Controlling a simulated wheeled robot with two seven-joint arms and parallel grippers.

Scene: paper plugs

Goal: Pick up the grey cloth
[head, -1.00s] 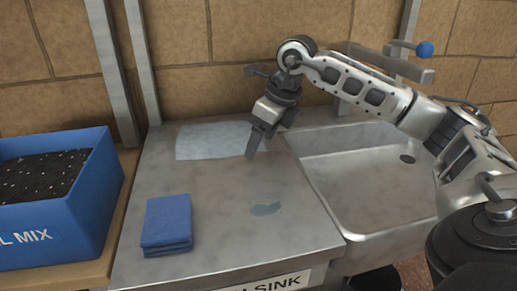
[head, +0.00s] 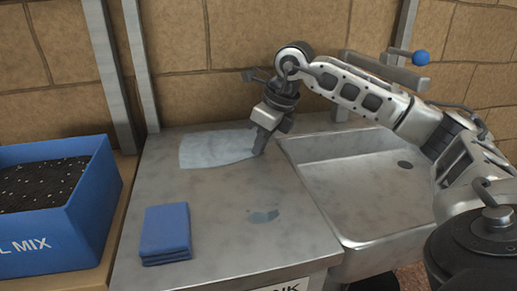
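The grey cloth (head: 212,149) is a pale blue-grey sheet at the back of the metal worktop, near the brick wall. My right gripper (head: 259,152) points down at the cloth's right edge. Its fingertips look closed on that edge, which curves up a little towards them. The rest of the cloth lies on the worktop. The fingers partly hide the place where they meet the cloth. My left gripper is not in view.
A folded blue cloth (head: 165,233) lies at the front left of the worktop (head: 215,200). A sink basin (head: 365,180) is on the right, under my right arm. A blue box (head: 90,205) of dark mix stands at left.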

